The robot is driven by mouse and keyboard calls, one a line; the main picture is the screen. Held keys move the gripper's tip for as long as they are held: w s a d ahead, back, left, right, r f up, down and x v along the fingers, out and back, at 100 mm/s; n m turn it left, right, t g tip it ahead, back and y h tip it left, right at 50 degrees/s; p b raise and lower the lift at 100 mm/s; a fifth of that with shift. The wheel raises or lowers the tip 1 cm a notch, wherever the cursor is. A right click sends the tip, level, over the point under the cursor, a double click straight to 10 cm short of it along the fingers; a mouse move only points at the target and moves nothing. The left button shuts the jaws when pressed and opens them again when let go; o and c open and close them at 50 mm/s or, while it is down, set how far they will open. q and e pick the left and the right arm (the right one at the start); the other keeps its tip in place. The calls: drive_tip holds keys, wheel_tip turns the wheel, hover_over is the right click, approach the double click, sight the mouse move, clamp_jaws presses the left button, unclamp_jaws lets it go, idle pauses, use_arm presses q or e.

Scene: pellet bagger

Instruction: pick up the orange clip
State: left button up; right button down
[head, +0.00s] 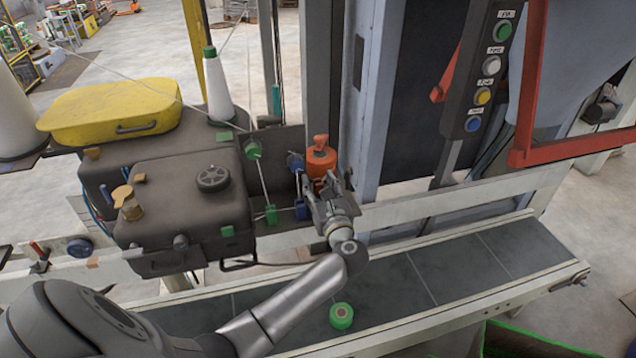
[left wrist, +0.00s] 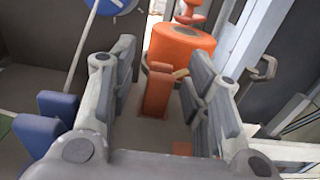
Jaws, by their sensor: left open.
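The orange clip (left wrist: 157,92) stands upright between the open fingers of my left gripper (left wrist: 163,72) in the left wrist view, with a gap on both sides. An orange drum (left wrist: 180,45) with a knob on top is just beyond it. In the head view my left gripper (head: 328,187) is just below the orange drum (head: 321,162), at the machine's thread guides. The gripper largely hides the clip there. My right gripper is in neither view.
A blue clip (head: 301,209) and a green clip (head: 271,214) sit left of my gripper. A dark machine housing (head: 185,205) stands further left. A conveyor (head: 450,265) runs in front, with a green round object (head: 341,316) on it. A button panel (head: 480,90) hangs at right.

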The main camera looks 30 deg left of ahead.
use_arm(q)
drive_tip(key=shift+d, duration=0.15)
drive_tip(key=shift+c, duration=0.6)
drive_tip(key=c, duration=0.8)
drive_tip(key=shift+r, duration=0.1)
drive_tip(key=shift+r, duration=0.1)
